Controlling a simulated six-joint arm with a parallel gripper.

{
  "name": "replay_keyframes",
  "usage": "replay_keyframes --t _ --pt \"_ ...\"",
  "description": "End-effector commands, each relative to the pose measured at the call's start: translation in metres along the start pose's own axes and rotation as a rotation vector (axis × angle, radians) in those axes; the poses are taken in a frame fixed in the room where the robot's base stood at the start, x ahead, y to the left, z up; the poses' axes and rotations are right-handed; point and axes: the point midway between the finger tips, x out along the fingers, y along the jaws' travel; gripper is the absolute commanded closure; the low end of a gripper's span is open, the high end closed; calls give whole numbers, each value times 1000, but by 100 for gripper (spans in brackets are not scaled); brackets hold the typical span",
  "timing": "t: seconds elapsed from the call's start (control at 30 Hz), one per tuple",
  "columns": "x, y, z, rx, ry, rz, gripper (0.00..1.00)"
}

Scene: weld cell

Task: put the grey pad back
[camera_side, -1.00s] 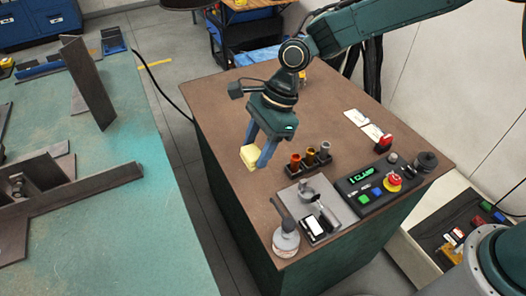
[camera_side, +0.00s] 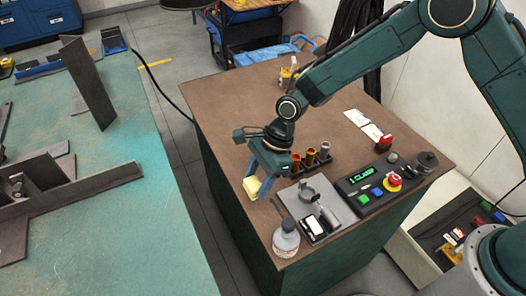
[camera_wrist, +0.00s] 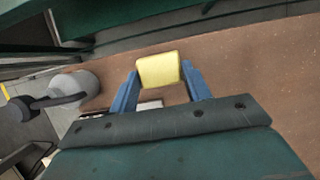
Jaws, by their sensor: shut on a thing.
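My gripper (camera_side: 260,187) is shut on a pale yellow pad (camera_side: 252,187), held low near the brown bench's left edge. In the wrist view, the blue fingers of my gripper (camera_wrist: 160,82) clasp the yellow pad (camera_wrist: 158,69) from both sides. I cannot tell if the pad touches the bench. No loose grey pad is plain to see. A black holder (camera_side: 323,238) with a white-topped block (camera_side: 311,226) stands to the right and nearer the camera. A grey plate (camera_side: 330,192) with a ring-shaped fixture lies behind it.
A capped bottle (camera_side: 286,241) stands at the bench's (camera_side: 235,120) front corner, close to the pad. A rack of coloured cups (camera_side: 311,160) is behind the plate.

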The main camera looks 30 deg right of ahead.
Motion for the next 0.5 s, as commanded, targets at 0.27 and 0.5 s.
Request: replay_keyframes --t 0.27,0.5 --pt "29 0 -12 1 0 2 73" --pt "32 0 -13 0 0 0 73"
